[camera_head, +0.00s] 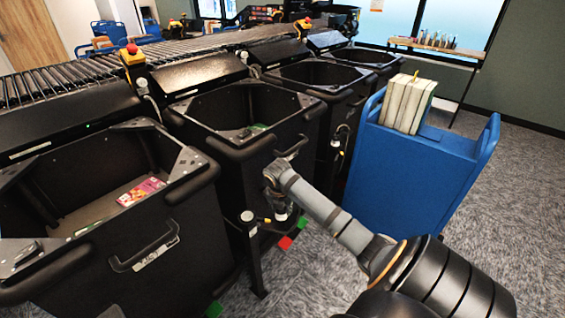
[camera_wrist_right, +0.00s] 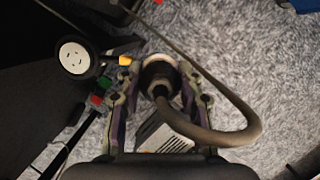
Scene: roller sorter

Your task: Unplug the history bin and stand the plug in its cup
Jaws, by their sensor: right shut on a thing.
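My right gripper (camera_head: 278,182) is low in front of the second black bin (camera_head: 219,160), whose label I cannot read. In the right wrist view the right gripper (camera_wrist_right: 160,92) is shut on a dark plug (camera_wrist_right: 161,90). A thick cable (camera_wrist_right: 222,134) curves from the plug to the right and back up. A round white socket face (camera_wrist_right: 75,57) with dark slots shows bare to the left, apart from the plug. It also shows in the head view as a small pale disc (camera_head: 247,216). I cannot make out the cup clearly or tell whether the plug touches it. My left gripper is out of view.
A nearer black bin (camera_head: 118,270) holding a pink book (camera_head: 141,191) stands at left. More bins continue behind. A blue cart (camera_head: 415,170) with upright pale books (camera_head: 407,103) stands to the right. Red and green markers (camera_head: 285,242) lie low beside the bin. Grey carpet is open at right.

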